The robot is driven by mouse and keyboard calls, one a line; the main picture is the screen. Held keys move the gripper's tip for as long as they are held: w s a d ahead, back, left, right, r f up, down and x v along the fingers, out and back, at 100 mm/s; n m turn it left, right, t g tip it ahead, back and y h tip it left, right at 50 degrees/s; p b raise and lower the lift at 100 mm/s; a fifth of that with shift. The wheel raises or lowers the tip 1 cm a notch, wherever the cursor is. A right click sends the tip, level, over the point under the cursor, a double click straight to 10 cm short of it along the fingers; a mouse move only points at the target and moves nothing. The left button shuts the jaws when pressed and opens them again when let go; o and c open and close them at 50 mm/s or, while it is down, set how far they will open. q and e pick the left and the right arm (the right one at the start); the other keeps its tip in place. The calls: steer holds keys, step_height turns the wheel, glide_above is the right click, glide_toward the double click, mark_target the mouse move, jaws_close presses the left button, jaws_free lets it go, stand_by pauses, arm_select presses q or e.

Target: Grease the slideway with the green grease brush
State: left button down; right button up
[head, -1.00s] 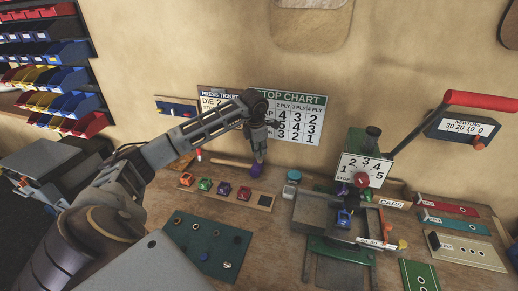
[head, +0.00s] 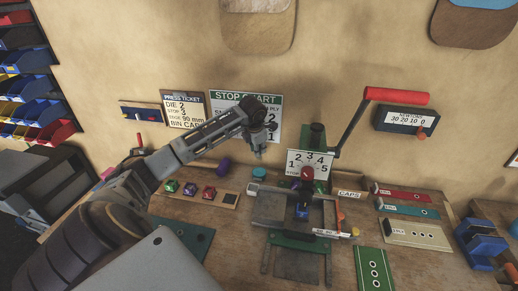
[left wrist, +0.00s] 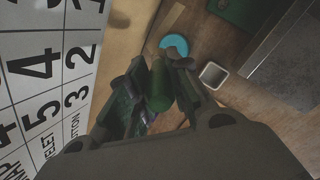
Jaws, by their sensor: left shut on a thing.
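My left gripper (head: 259,152) is shut on a green rounded handle, which I take for the grease brush (left wrist: 160,86); it shows between the fingers in the left wrist view. The brush's far end is hidden or too dark to tell. The gripper is above the table just behind a round teal tin (head: 259,173), which also shows beyond the fingertips in the left wrist view (left wrist: 174,45). Grey metal bars and plates of the green press (head: 268,207), which seem to include the slideway, lie to the right, apart from the gripper. My right gripper is not in view.
The press has a red-handled lever (head: 396,96) and a number plate (head: 310,163). A blue bin (head: 480,243) stands far right. A stop chart (head: 232,99) is on the wall.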

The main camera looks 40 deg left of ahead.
arm_select(q)
steer(key=shift+f+b, duration=0.3)
steer(key=shift+f, duration=0.25)
steer(key=shift+f+b, duration=0.3)
steer(key=shift+f, duration=0.25)
step_height(320, 180, down, 4)
steer(key=shift+r+b, duration=0.2)
steer(key=shift+b, duration=0.6)
steer(key=shift+f, duration=0.1)
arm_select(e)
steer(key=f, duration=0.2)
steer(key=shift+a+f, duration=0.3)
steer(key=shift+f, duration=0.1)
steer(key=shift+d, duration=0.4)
arm_select(q)
steer(key=shift+f+b, duration=0.3)
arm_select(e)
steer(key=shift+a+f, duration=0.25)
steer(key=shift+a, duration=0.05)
arm_select(q)
steer(key=shift+f, duration=0.35)
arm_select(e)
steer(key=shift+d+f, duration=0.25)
